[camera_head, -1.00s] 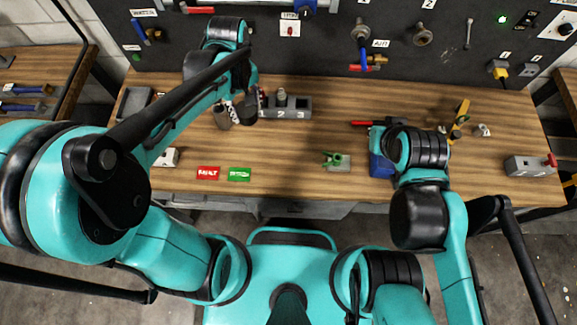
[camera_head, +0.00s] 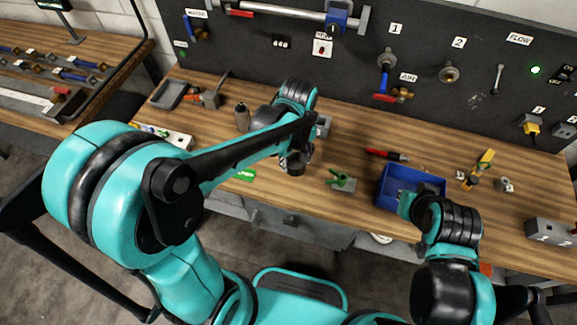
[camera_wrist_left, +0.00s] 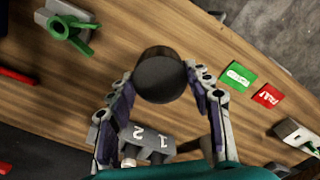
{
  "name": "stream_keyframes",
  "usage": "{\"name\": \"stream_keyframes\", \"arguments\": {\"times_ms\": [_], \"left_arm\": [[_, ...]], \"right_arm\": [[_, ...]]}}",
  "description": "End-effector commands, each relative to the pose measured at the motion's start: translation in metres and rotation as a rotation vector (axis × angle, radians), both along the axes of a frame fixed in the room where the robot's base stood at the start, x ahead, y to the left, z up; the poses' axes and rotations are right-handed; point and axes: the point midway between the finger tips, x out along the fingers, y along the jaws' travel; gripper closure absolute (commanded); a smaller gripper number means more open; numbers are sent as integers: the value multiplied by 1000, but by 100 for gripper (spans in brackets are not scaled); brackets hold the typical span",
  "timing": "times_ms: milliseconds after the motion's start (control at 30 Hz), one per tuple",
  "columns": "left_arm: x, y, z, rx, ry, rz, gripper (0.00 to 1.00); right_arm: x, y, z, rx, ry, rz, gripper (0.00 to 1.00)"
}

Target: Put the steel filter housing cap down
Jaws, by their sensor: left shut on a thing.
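The steel filter housing cap shows as a dark grey, round, cup-like piece (camera_wrist_left: 160,78) between the fingertips of my left gripper (camera_wrist_left: 160,70) in the left wrist view. The gripper is shut on its sides. In the head view the cap (camera_head: 296,164) hangs below my left gripper (camera_head: 298,153), over the front part of the wooden bench. I cannot tell its exact height. My right gripper (camera_head: 404,203) is at the blue bin (camera_head: 382,196); its fingers are not clear.
A numbered grey block (camera_wrist_left: 150,142) lies close by the left fingers. A green-handled valve (camera_head: 342,182) stands right of the cap. Green (camera_wrist_left: 237,76) and red (camera_wrist_left: 267,95) labels lie on the bench. A grey cylinder (camera_head: 242,117) stands left of my arm.

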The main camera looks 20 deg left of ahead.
Motion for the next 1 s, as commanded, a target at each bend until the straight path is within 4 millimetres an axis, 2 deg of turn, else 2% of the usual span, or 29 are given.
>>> {"name": "stream_keyframes", "arguments": {"times_ms": [33, 200, 367, 600, 967, 1000], "left_arm": [[6, 9, -9, 0, 0, 4, 89], [18, 26, -20, 0, 0, 2, 89], [20, 29, -28, 0, 0, -1, 89], [19, 28, -61, 0, 0, -1, 89], [19, 28, -64, 0, 0, -1, 89], [19, 28, -65, 0, 0, -1, 47]], "right_arm": [[0, 0, -5, 0, 0, 0, 100], [0, 0, -9, 0, 0, 0, 100], [0, 0, -12, 0, 0, 0, 100], [0, 0, -26, 0, 0, 0, 100], [0, 0, -28, 0, 0, 0, 100], [0, 0, -28, 0, 0, 0, 100]]}}
